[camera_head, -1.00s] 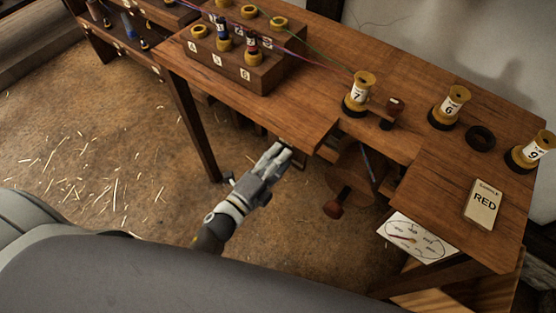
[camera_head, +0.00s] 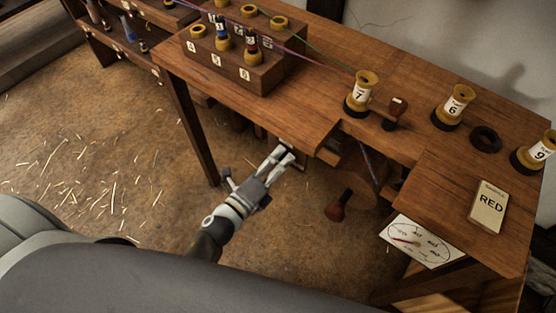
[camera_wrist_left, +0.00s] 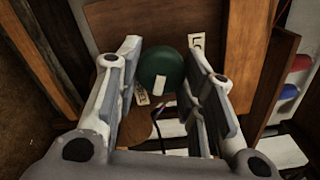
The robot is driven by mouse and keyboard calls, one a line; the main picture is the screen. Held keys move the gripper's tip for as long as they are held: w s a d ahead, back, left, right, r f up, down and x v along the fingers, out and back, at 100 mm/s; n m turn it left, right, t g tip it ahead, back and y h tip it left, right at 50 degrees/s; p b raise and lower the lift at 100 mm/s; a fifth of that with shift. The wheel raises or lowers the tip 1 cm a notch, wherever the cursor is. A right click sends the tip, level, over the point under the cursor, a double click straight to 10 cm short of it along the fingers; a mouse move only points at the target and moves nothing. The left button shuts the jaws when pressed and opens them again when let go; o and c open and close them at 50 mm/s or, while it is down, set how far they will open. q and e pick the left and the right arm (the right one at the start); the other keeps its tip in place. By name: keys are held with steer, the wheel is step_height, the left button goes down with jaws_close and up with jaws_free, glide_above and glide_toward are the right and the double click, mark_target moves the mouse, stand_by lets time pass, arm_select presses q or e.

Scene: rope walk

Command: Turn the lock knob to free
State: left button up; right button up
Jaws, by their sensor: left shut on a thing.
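The lock knob (camera_wrist_left: 161,66) is a round green knob with a white mark at its lower edge, seen in the left wrist view. One pale label (camera_wrist_left: 197,42) is at its upper right and another (camera_wrist_left: 142,95) at its lower left; I cannot read them surely. My left gripper (camera_wrist_left: 165,75) has its two fingers on either side of the knob and is shut on it. In the head view, my left gripper (camera_head: 283,155) reaches under the front edge of the bench, where the knob is hidden. My right gripper is not in view.
The wooden bench (camera_head: 310,110) carries numbered spools, including spool 7 (camera_head: 361,93), and a card reading RED (camera_head: 488,205). A dark red crank handle (camera_head: 338,207) and a white dial (camera_head: 421,241) hang at its front. The floor left of my gripper is open, with scattered straw.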

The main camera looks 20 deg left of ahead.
arm_select(q)
steer(key=shift+f, duration=0.15)
steer(key=o, duration=1)
steer(key=shift+s, duration=0.1)
steer(key=v, duration=1.2)
